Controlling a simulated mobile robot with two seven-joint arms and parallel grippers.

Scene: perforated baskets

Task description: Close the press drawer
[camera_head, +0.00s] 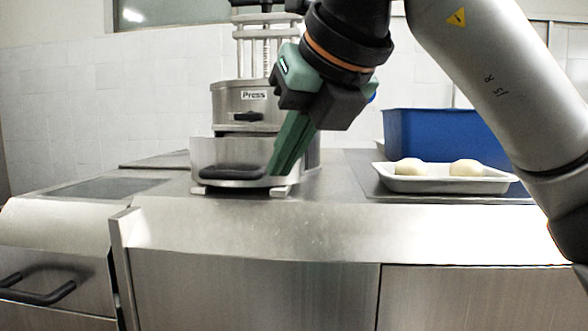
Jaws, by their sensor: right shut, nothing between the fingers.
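The press (228,98) is a steel machine labelled "Press" on the counter, left of centre. Its drawer (210,152) is the lower steel box at the front, with a dark handle (228,173) low on its face. The drawer juts forward of the upper body. My right gripper (276,172) comes down from the upper right, with its green fingers shut and empty. The fingertips are at the right end of the drawer front, beside the handle; I cannot tell whether they touch it. The gripper hides part of the press's right side. My left gripper is not in view.
A white tray (440,183) with two pale dough balls (467,168) sits on the right of the counter. A blue bin (440,132) stands behind it. The counter front (330,228) is clear. A cabinet drawer with a dark handle (40,293) is at lower left.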

